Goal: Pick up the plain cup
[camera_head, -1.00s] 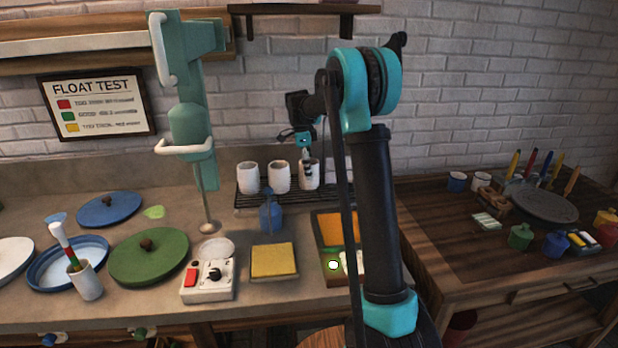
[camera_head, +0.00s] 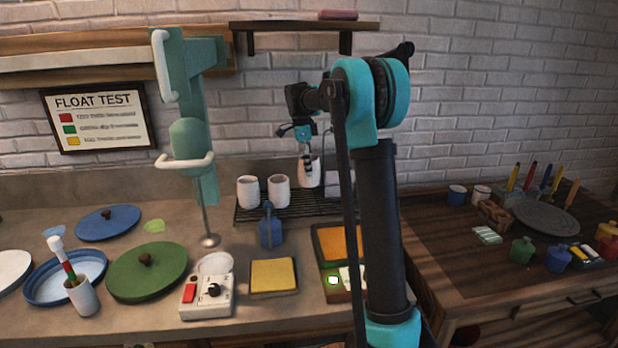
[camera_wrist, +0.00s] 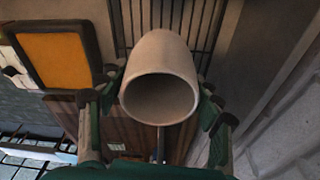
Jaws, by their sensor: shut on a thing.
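A plain white cup (camera_head: 309,173) is held by my gripper (camera_head: 307,158) above the right part of the black wire rack (camera_head: 300,208). In the wrist view the cup (camera_wrist: 163,55) is between the two green fingers of the gripper (camera_wrist: 160,95), with its open rim toward the camera. The rack's bars show behind it. Two similar white cups, a left one (camera_head: 248,192) and a middle one (camera_head: 279,191), stand on the rack to the left of the held cup.
A blue bottle-like thing (camera_head: 270,230) stands in front of the rack. A yellow sponge-like block (camera_head: 273,276) and an orange-topped panel (camera_head: 340,243) lie nearer. A wooden shelf (camera_head: 300,24) hangs above my gripper. A second wooden table (camera_head: 440,235) stands at right.

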